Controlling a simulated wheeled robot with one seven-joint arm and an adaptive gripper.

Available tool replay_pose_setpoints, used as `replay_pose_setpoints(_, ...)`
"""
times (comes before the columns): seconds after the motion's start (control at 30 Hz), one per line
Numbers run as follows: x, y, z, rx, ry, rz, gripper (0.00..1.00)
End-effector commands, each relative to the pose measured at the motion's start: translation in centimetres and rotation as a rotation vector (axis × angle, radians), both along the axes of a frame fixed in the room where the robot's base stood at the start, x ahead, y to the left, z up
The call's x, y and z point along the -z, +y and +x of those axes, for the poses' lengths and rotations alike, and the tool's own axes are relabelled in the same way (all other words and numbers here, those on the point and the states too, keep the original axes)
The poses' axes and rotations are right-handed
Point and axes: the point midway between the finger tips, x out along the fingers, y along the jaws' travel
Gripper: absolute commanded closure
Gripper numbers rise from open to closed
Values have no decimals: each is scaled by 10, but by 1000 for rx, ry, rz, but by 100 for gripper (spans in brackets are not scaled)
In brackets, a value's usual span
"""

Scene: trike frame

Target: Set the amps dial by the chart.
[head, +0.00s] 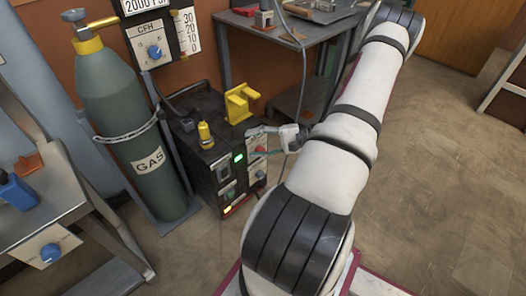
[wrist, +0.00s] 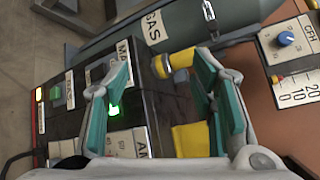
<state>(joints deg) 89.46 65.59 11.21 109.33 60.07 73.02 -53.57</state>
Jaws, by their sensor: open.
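The black welder box (head: 212,160) stands on the floor, with a green light (head: 238,157) and pale dial plates (head: 257,171) on its front. In the head view a small red knob (head: 260,149) shows at the upper plate, partly behind my gripper. In the wrist view a label beginning "AM" (wrist: 144,165) is cut off by my gripper, beside a plate with small numbers (wrist: 126,145); I cannot make out the dial's setting. My gripper (head: 252,142) is open and empty in front of the box's upper front; its spread fingers also show in the wrist view (wrist: 163,62). I cannot identify the chart.
A green gas cylinder (head: 133,125) stands left of the welder. A yellow bracket (head: 239,103) and a yellow-capped fitting (head: 205,134) sit on top. A CFH dial (head: 155,52) is on the wall panel.

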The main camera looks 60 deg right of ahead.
Motion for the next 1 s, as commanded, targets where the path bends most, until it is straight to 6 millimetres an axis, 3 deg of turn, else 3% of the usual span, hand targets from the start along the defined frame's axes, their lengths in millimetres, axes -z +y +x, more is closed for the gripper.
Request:
replay_pose_setpoints(0.2,68,-41,-43,345,-90,86,49)
replay_pose_setpoints(0.5,143,-63,-90,728,-158,149,49)
replay_pose_setpoints(0.77,160,-67,-95,810,-168,157,49)
replay_pose_setpoints(1.0,161,-74,-60,807,-169,159,49)
